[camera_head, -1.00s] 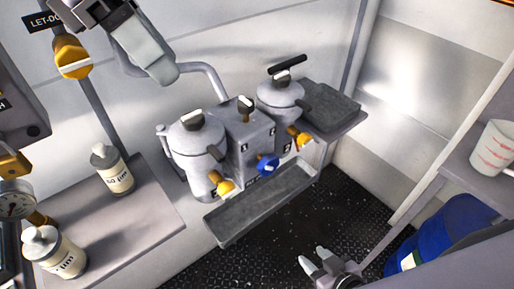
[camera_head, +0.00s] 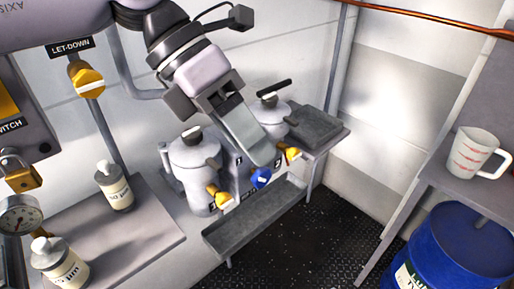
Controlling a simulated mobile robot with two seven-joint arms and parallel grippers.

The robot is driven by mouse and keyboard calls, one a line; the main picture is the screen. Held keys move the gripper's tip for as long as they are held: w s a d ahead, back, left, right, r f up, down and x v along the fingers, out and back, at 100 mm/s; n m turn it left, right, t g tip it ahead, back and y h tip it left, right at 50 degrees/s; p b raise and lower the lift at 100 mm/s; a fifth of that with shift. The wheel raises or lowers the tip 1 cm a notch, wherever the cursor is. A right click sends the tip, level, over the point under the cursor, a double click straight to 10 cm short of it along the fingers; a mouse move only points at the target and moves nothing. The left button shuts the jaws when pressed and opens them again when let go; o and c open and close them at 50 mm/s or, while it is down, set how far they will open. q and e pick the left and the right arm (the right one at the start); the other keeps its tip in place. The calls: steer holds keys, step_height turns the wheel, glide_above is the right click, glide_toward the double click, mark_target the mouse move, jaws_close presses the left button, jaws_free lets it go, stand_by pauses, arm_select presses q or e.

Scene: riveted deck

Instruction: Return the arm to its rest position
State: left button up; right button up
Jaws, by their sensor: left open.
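My left arm comes in from the top left. My left gripper (camera_head: 258,150) is open and empty, with its fingers pointing down and to the right. In the picture it lies in front of the grey block between two canisters and hides much of that block. I cannot tell how far it is from the block. The left canister (camera_head: 195,160) and the right canister (camera_head: 270,112) both show beside it. My right gripper is not in view.
A blue knob (camera_head: 261,178) and yellow valves (camera_head: 290,153) sit just below the gripper, over a grey trough (camera_head: 255,218). White bottles (camera_head: 115,187) stand on the left shelf (camera_head: 150,225). A measuring jug (camera_head: 470,153) and a blue drum (camera_head: 460,250) are at right.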

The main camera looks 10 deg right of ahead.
arm_select(q)
steer(key=shift+s+d+f, duration=0.25)
steer(key=shift+s, duration=0.05)
stand_by(0.4)
